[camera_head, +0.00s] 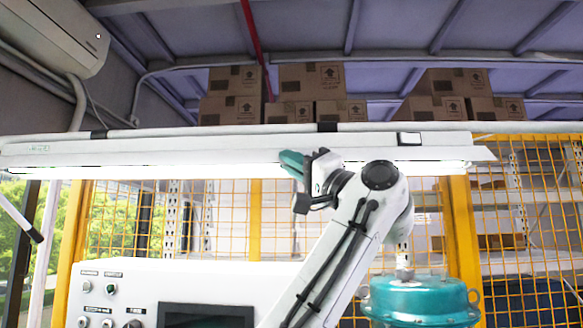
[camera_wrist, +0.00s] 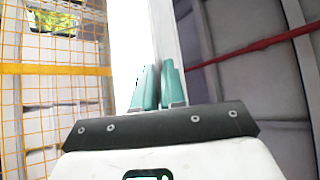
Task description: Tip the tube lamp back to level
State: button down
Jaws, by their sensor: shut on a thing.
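The tube lamp (camera_head: 180,153) is a long white fixture across the head view, its lit tube glowing along its lower edge. It looks close to level, with its right end slightly higher in the picture than its left. My gripper (camera_head: 290,160) is at the lamp right of its middle, its teal fingers against the front. In the wrist view my gripper's fingers (camera_wrist: 158,75) are close together at the lamp's pale housing (camera_wrist: 166,35), with the bright glow just left of it. My gripper is shut on the lamp; the exact contact is partly hidden by the fingers.
A white control cabinet (camera_head: 130,290) with knobs and a dark screen stands below the lamp. A teal valve actuator (camera_head: 420,300) stands at lower right, close to my arm. Yellow mesh fencing (camera_head: 230,215) lies behind. Cardboard boxes (camera_head: 310,80) sit high at the back.

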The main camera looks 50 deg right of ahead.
jog(key=shift+w+d+f, duration=0.1)
jog(key=shift+d+f, duration=0.05)
jog(key=shift+d, duration=0.05)
jog(key=c, duration=1.3)
grip_release()
jog(key=shift+d, duration=0.1)
jog(key=b+v, duration=0.3)
jog(key=v, duration=0.7)
jog(key=shift+s+f, duration=0.15)
jog(key=shift+s, duration=0.25)
